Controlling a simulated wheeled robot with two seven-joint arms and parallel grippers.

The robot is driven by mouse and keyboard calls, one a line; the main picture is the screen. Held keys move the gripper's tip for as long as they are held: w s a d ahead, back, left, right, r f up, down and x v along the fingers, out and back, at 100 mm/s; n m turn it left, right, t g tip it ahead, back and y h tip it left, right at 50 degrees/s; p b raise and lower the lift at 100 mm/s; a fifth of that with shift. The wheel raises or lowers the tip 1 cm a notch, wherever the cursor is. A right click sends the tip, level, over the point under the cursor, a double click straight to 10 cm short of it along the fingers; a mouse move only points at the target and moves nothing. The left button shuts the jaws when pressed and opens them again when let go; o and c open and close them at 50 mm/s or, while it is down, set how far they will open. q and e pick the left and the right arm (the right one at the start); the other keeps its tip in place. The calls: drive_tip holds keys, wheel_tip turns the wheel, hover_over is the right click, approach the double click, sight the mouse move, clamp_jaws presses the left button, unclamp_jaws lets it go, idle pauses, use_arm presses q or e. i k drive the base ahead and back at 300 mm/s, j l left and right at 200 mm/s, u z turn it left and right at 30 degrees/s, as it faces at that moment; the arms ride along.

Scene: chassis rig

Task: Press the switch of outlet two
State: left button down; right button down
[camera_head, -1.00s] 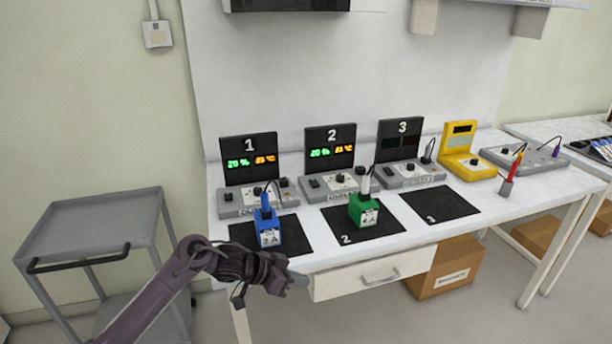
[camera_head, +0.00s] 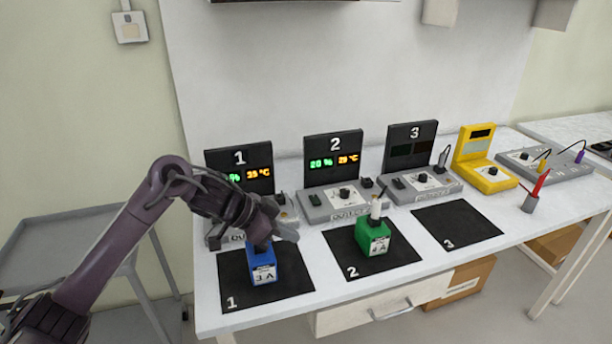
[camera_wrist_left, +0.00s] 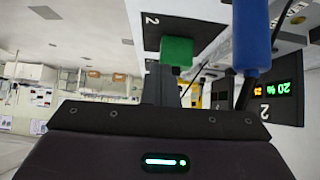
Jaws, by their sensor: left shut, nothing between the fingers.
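Outlet two is a grey box (camera_head: 342,210) with a knob and a dark upright screen (camera_head: 333,158) marked 2, lit with green 20 % and orange temperature digits. A small dark green switch (camera_head: 315,200) sits on the left of its top. My left gripper (camera_head: 287,233) is shut and empty, left of and in front of outlet two, above the blue block (camera_head: 262,265), apart from the switch. It covers part of outlet one. The wrist view shows the dark fingers (camera_wrist_left: 160,88) and the screen marked 2 (camera_wrist_left: 275,95). My right gripper is out of view.
The green block (camera_head: 373,238) with a white plug stands on mat 2 (camera_head: 400,258). The blue block is on mat 1 (camera_head: 232,290). Outlet three (camera_head: 425,187) and a yellow device (camera_head: 485,175) stand to the right. Mat 3 (camera_head: 460,222) is bare.

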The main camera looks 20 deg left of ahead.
sight(315, 201)
drive_tip(key=i+j, duration=0.25)
drive_tip(key=i, duration=0.2)
drive_tip(key=i+j, duration=0.2)
drive_tip(key=i, duration=0.2)
